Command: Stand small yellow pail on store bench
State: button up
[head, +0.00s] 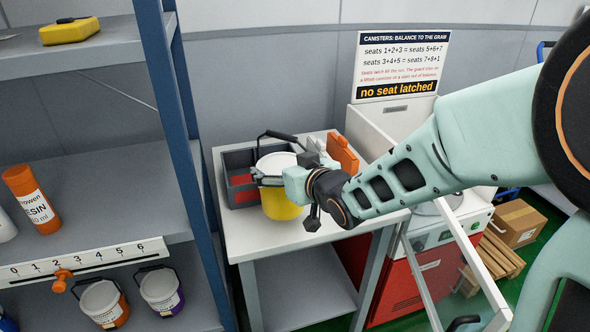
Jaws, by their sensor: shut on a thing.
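The small yellow pail (281,205) has a white top and a dark handle raised above it. It appears upright, over the white-topped bench (245,240) in the head view. I cannot tell whether its base touches the bench top. My gripper (273,176) is shut on the pail near its upper rim, reaching in from the right. The gripper and wrist hide part of the pail's right side.
A dark bin (238,163) with red inside sits behind and left of the pail. An orange object (342,152) stands behind the wrist. A blue-framed shelf (185,150) is close on the left. A red machine (405,285) stands right. The bench's front left is clear.

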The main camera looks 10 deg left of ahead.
jog(key=shift+w+a, duration=0.1)
jog(key=shift+a, duration=0.2)
jog(key=f, duration=0.1)
jog(key=f+b, duration=0.1)
jog(key=f, duration=0.1)
jog(key=shift+a+f, duration=0.1)
jog(key=shift+a, duration=0.2)
jog(key=shift+f, duration=0.5)
jog(key=o, duration=2)
jog(key=shift+d+f, duration=0.1)
jog(key=shift+r, duration=0.2)
